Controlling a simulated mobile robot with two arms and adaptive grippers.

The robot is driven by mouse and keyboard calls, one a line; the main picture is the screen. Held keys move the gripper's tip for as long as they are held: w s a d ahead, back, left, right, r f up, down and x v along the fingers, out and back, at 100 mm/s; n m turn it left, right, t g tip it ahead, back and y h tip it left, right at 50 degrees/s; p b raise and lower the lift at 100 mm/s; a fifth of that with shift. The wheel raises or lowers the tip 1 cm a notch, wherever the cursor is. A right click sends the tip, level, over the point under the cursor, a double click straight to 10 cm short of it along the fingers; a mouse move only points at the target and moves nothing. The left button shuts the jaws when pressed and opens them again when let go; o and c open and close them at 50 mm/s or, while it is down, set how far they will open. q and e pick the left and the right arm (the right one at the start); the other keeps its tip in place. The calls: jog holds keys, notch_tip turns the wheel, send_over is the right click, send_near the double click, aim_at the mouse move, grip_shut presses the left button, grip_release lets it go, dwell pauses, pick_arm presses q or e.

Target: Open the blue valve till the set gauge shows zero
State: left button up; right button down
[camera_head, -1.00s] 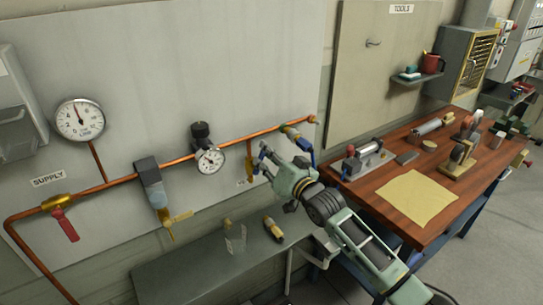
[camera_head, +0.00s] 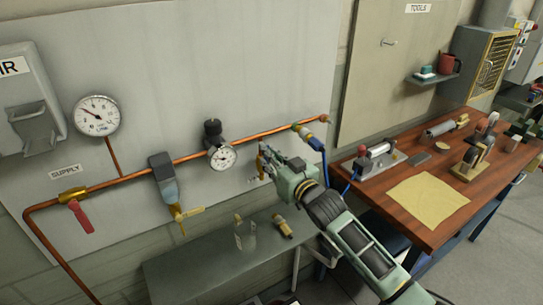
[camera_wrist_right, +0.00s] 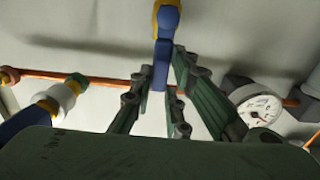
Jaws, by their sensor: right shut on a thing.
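The blue valve's handle (camera_wrist_right: 162,66) shows in the right wrist view with its yellow body at the top. My right gripper (camera_wrist_right: 160,105) is shut on this blue handle, with fingers on both sides. In the head view my right gripper (camera_head: 270,160) is at the wall panel below the copper pipe and hides most of the valve. A small gauge (camera_head: 222,157) sits under a black knob left of the gripper; it also shows in the wrist view (camera_wrist_right: 260,108). Its reading is too small to tell. I cannot tell which gauge is the set gauge. My left gripper is out of view.
A large dial (camera_head: 97,115) and a red-handled supply valve (camera_head: 80,215) are on the left. A blue hose (camera_head: 323,160) hangs from the pipe's right end. A grey shelf (camera_head: 200,275) is below and a wooden bench (camera_head: 400,225) stands at right.

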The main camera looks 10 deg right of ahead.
jog(key=shift+f, duration=0.2)
jog(key=c, duration=1.7)
grip_release()
jog(key=shift+r, duration=0.1)
jog(key=v, duration=1.2)
